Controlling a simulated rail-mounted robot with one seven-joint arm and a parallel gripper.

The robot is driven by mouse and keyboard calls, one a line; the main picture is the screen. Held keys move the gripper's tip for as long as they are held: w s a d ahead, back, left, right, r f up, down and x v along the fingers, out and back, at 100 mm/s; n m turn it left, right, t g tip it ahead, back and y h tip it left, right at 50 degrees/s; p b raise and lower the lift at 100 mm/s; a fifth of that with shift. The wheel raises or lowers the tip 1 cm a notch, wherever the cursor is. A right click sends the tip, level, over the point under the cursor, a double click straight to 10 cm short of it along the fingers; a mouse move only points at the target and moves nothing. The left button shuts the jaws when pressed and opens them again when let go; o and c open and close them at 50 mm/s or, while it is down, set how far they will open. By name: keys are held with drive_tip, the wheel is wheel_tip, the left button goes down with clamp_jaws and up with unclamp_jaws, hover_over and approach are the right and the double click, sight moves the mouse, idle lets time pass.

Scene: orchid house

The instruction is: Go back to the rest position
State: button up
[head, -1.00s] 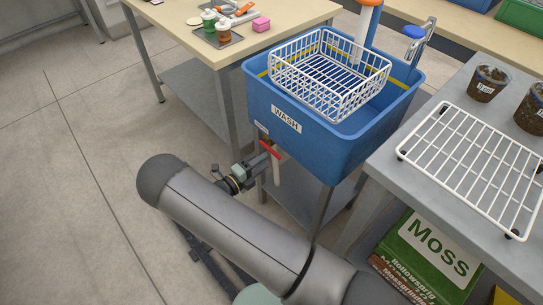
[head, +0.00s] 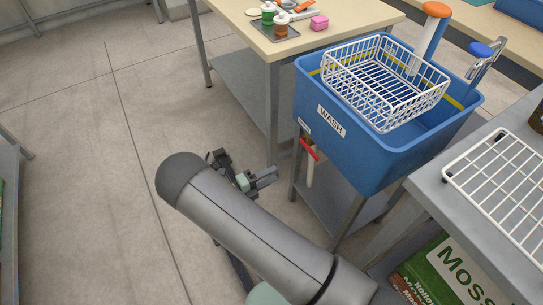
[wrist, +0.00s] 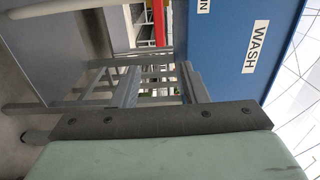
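My gripper (head: 268,176) is in the head view, beyond the dark rounded elbow of my arm and left of the blue wash tub. It is low, over the floor, and apart from the tub in the picture. In the wrist view, two grey fingers (wrist: 160,82) rise from the dark bolted bar with a gap between them. The gripper looks open, with nothing visible held. Part of the wrist is hidden behind my arm in the head view.
The blue tub (head: 345,150), labelled WASH, holds a white wire basket (head: 385,85). A wooden-topped table (head: 345,17) stands behind. A grey bench (head: 440,190) with a white rack (head: 500,180) is right. Floor at left is clear.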

drive_tip(key=s+d+r+m+g+y+p, duration=0.35)
drive_tip(key=d+r+m+g, duration=0.35)
drive_tip(key=r+m, duration=0.45)
drive_tip(key=s+d+r+m+g+y+p, duration=0.2)
drive_tip(key=s+d+r+m+g+p, duration=0.2)
drive_tip(key=d+r+m+g, duration=0.55)
drive_tip(key=s+d+r+m+t+y+p, duration=0.1)
drive_tip(key=s+r+m+t+y+p, duration=0.2)
drive_tip(key=s+r+m, duration=0.3)
drive_tip(key=s+d+r+m+t+y+p, duration=0.1)
drive_tip(key=s+r+m+t+y+p, duration=0.2)
drive_tip(key=r+m, duration=1)
drive_tip(key=s+m+y, duration=0.2)
drive_tip(key=s+y, duration=0.1)
drive_tip(key=s, duration=0.1)
drive_tip(key=shift+s+d+m, duration=0.3)
drive_tip(key=shift+m, duration=0.1)
